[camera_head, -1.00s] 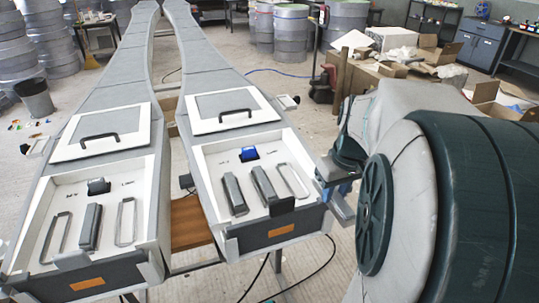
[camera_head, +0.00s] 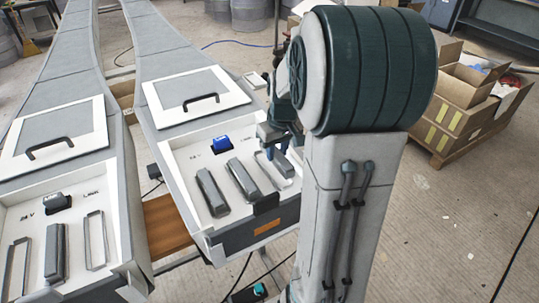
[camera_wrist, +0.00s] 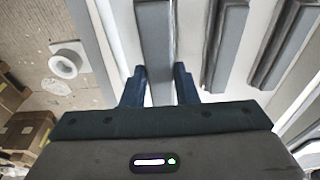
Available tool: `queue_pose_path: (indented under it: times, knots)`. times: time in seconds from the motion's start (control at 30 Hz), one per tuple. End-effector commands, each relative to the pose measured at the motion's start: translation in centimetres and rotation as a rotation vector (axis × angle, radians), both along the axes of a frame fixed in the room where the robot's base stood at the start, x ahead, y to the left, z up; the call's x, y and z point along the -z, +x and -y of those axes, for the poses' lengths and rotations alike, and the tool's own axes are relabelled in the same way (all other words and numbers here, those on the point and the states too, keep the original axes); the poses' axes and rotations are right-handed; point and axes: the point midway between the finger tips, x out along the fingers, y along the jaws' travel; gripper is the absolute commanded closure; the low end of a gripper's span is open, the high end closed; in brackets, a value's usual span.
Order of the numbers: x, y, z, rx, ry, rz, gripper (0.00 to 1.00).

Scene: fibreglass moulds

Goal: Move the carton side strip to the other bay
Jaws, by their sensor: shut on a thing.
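My gripper (camera_head: 274,140) has dark blue fingers and is over the right part of the right-hand bay (camera_head: 172,160). Its fingers are shut on a grey strip, the carton side strip (camera_wrist: 155,45), seen lengthwise between them in the wrist view. In the head view my arm partly hides this strip, and its height over the bay cannot be told. An empty outlined slot (camera_head: 266,177) is just below. Two more grey strips (camera_head: 211,190) (camera_head: 243,180) lie in this bay. The left-hand bay (camera_head: 20,208) has one grey strip (camera_head: 54,252) between two empty outlined slots (camera_head: 95,240) (camera_head: 14,272).
Panels with black handles (camera_head: 200,100) lie behind the bays. A brown board (camera_head: 168,226) spans the gap between the moulds. Cartons (camera_head: 462,110) stand on a pallet at the right. The floor in front of them is mostly clear.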

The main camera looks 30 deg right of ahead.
Motion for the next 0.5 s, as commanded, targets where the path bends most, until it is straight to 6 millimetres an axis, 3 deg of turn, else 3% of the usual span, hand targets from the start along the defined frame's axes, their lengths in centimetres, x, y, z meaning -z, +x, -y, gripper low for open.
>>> queue_pose_path:
  times: [0.2,0.33,0.5]
  knots:
    - [1.3,2.3,-0.1,0.003,0.0,0.001,0.98]
    - [2.1,2.5,-0.1,0.003,0.0,-0.002,0.98]
    - [4.6,2.5,-0.1,0.003,0.001,-0.002,0.98]
